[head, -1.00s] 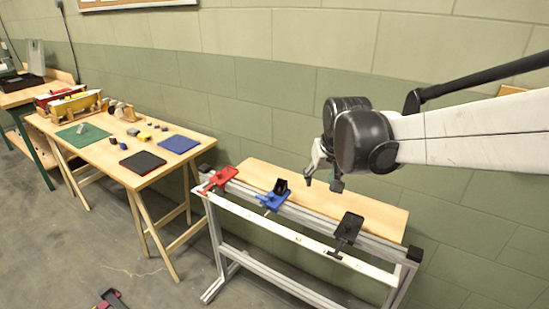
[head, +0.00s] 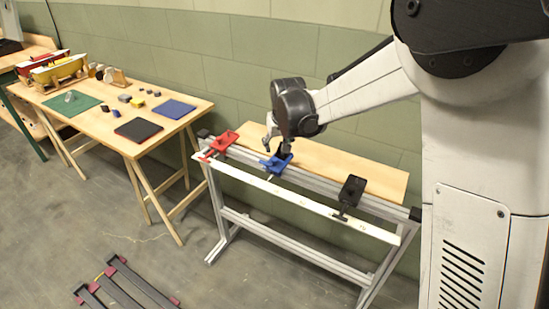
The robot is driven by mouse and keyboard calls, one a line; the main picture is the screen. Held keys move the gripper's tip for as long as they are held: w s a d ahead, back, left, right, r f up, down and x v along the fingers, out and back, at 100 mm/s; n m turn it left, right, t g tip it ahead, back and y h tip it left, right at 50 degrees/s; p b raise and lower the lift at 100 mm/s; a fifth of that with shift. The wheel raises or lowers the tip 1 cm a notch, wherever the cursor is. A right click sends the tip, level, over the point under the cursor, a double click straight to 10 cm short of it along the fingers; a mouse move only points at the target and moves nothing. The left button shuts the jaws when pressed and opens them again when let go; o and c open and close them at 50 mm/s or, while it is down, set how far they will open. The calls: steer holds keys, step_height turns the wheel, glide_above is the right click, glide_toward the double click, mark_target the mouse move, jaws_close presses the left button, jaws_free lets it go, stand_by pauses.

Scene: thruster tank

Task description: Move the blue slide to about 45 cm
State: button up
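The blue slide (head: 272,163) sits on the aluminium rail, between the red slide (head: 221,142) at the left end and the black slide (head: 350,193) towards the right. A white scale strip (head: 300,197) runs along the rail's front; its marks are too small to read. My gripper (head: 276,147) points down right at the blue slide's upright dark part. My black wrist covers much of the gripper, so I cannot tell whether the fingers touch the slide or how far they are apart.
A wooden board (head: 340,161) lies behind the rail, close to the green wall. A wooden table (head: 92,118) with mats and small parts stands at the left. A dark frame with red corners (head: 125,285) lies on the floor. The rail between the blue and black slides looks clear.

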mark_target(274, 159)
steer(key=x, duration=0.8)
steer(key=shift+w+a+f, duration=0.1)
steer(key=shift+w+f, duration=0.05)
steer(key=shift+f, duration=0.1)
jaws_close()
